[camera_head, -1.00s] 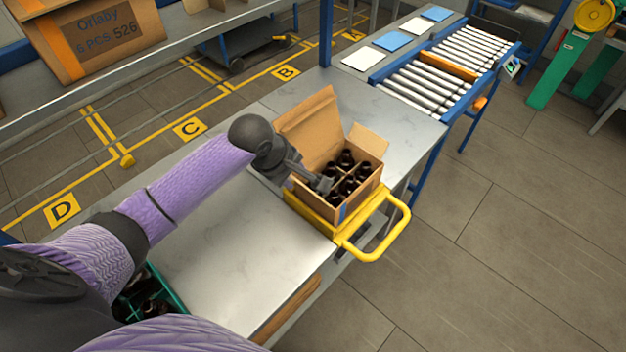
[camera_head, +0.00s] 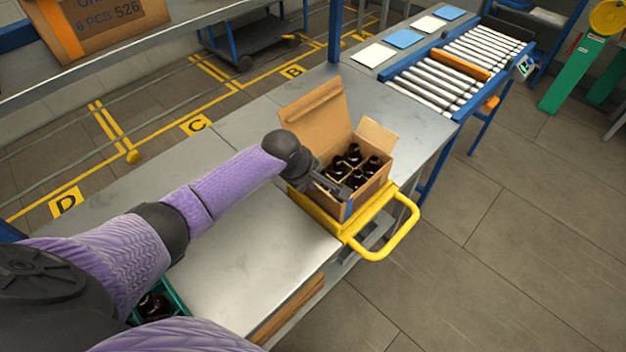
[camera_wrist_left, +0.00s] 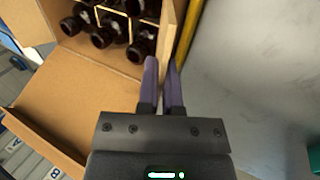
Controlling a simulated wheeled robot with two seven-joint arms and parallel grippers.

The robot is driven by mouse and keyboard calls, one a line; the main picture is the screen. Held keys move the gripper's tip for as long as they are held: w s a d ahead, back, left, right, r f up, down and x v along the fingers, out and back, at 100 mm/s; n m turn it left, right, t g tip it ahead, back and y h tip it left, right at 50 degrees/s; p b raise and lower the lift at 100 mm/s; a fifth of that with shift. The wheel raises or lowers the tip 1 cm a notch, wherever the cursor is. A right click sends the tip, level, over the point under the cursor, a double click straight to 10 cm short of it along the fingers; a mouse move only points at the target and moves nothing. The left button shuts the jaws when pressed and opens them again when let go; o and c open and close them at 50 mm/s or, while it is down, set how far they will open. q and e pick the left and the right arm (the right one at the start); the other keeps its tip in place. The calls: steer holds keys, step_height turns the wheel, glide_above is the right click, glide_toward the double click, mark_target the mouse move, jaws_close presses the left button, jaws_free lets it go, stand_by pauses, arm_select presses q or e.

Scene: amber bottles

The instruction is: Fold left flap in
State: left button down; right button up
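An open cardboard box (camera_head: 372,197) stands on a yellow frame at the table's front edge, with dark bottles (camera_head: 352,160) in its dividers. A large flap (camera_head: 318,118) stands up at its back and a smaller flap (camera_head: 377,136) at its right. My left gripper (camera_head: 340,190) is at the box's left side. My right gripper is out of view.
The yellow frame (camera_head: 408,230) has a handle jutting past the table edge. A roller conveyor (camera_head: 440,85) lies beyond the box. The metal table (camera_head: 255,245) is clear to the left of the box. A green crate (camera_head: 172,292) with bottles is at the lower left.

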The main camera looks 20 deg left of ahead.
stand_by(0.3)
arm_select(q)
steer(key=shift+w+d+r+g+y+p, duration=0.15)
steer(key=shift+w+r+g+y+p, duration=0.15)
steer(key=shift+g+p, duration=0.35)
steer(key=shift+w+d+f+g+y+b, duration=0.2)
steer(key=shift+w+g+y+b, duration=0.15)
steer(key=shift+g, duration=0.6)
steer(key=g+b, duration=0.1)
steer(key=b, duration=0.3)
steer(key=w+g+y+b, duration=0.1)
steer(key=g+b, duration=0.1)
steer(key=b, duration=0.2)
steer(key=shift+w+d+b, duration=0.1)
steer(key=shift+d+b, duration=0.05)
steer(key=shift+b, duration=0.2)
steer(key=shift+r, duration=0.1)
